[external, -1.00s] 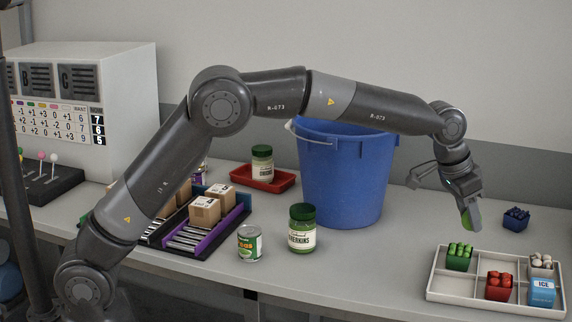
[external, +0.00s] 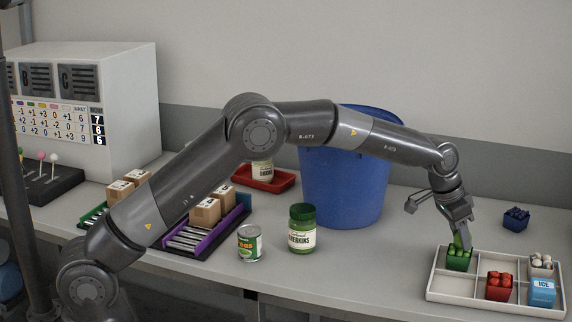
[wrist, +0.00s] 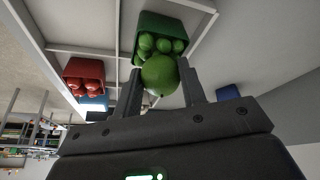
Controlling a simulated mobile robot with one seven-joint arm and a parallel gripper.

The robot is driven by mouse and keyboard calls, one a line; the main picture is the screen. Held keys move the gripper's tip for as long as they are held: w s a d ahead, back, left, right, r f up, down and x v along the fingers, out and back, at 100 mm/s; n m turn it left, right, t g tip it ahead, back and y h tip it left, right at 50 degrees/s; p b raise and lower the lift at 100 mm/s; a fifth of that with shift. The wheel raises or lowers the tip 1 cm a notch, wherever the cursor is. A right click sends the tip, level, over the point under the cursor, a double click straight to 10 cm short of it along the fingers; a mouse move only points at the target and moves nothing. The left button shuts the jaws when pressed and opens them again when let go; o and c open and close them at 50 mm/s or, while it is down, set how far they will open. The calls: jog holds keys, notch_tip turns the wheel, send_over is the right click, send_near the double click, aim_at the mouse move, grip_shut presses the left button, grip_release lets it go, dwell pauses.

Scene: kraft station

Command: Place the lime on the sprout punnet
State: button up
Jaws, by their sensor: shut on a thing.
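The lime (wrist: 160,75) is a round green fruit held between the two fingers of my gripper (wrist: 160,92) in the wrist view. In the external view my gripper (external: 461,236) points down over the green punnet of sprouts (external: 458,261). The sprout punnet also shows in the wrist view (wrist: 163,28), with several green sprouts in it right beside the lime. I cannot tell whether the lime touches the sprouts. In the external view the lime is hard to tell from the sprouts below it.
The punnet stands in a white divided tray (external: 436,287). A red punnet (external: 498,287), a punnet of white items (external: 541,265) and a blue ICE box (external: 541,293) share it. A dark blue punnet (external: 516,218) stands behind the tray. A large blue bucket (external: 340,190) stands to the left.

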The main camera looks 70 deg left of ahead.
jog(key=o, duration=1)
jog(key=v, duration=1.2)
jog(key=s+a+r, duration=0.2)
jog(key=s+r, duration=0.2)
jog(key=s, duration=0.4)
jog(key=s+a+r+n, duration=0.15)
jog(key=s+r, duration=0.25)
jog(key=s, duration=0.4)
jog(key=s+a+r, duration=0.3)
jog(key=s+r, duration=0.1)
jog(key=s, duration=0.4)
jog(key=shift+n+t+y, duration=0.6)
jog(key=shift+n+y, duration=0.15)
jog(key=shift+y, duration=0.05)
jog(key=s+a+f, duration=0.1)
jog(key=s+f, duration=0.1)
jog(key=s, duration=0.6)
jog(key=s+a+f, duration=0.1)
jog(key=s+f, duration=0.2)
jog(key=s, duration=0.6)
jog(key=s+a+f, duration=0.2)
jog(key=s+f, duration=0.1)
jog(key=s, duration=0.6)
jog(key=shift+s, duration=0.25)
